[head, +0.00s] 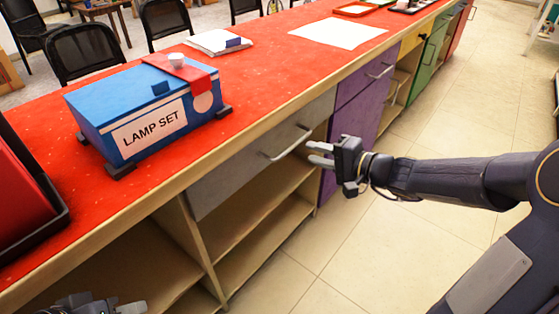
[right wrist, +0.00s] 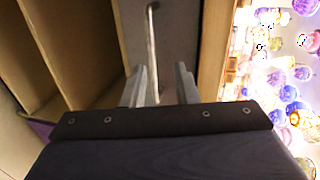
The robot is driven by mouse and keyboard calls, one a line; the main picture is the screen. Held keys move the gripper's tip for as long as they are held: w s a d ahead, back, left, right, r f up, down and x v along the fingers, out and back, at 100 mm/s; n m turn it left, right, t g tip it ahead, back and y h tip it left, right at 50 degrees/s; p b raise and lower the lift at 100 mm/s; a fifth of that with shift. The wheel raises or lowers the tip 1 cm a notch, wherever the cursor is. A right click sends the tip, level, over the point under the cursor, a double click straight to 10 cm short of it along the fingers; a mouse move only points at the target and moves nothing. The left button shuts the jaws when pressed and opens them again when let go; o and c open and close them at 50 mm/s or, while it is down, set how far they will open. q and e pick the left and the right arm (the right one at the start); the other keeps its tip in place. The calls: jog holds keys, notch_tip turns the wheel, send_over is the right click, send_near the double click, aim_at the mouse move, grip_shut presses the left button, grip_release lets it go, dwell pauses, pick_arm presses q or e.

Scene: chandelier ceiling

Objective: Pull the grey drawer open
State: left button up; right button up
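The grey drawer (head: 258,150) sits under the red counter top and looks closed. Its silver bar handle (head: 287,143) is on the drawer front. The drawer front (right wrist: 175,35) shows behind the handle. My left gripper (head: 100,305) shows only in part at the bottom left edge, and its fingers are hard to make out.
A blue lamp set box (head: 150,105) stands on the red counter (head: 260,65). Open shelves (head: 250,235) lie below the grey drawer. A purple cabinet (head: 355,110) adjoins it on the right. The tiled floor (head: 340,250) in front is clear.

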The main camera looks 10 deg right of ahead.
aim_at(293, 145)
jog(key=shift+m+t, duration=0.3)
jog(key=w+a+f, duration=0.1)
jog(key=w, duration=0.1)
jog(key=w+a+f+b, duration=0.1)
jog(key=w, duration=0.2)
jog(key=w+a+f, duration=0.1)
jog(key=w+a, duration=0.1)
jog(key=w, duration=0.1)
jog(key=shift+a+f, duration=0.1)
jog(key=shift+f, duration=0.05)
grip_shut()
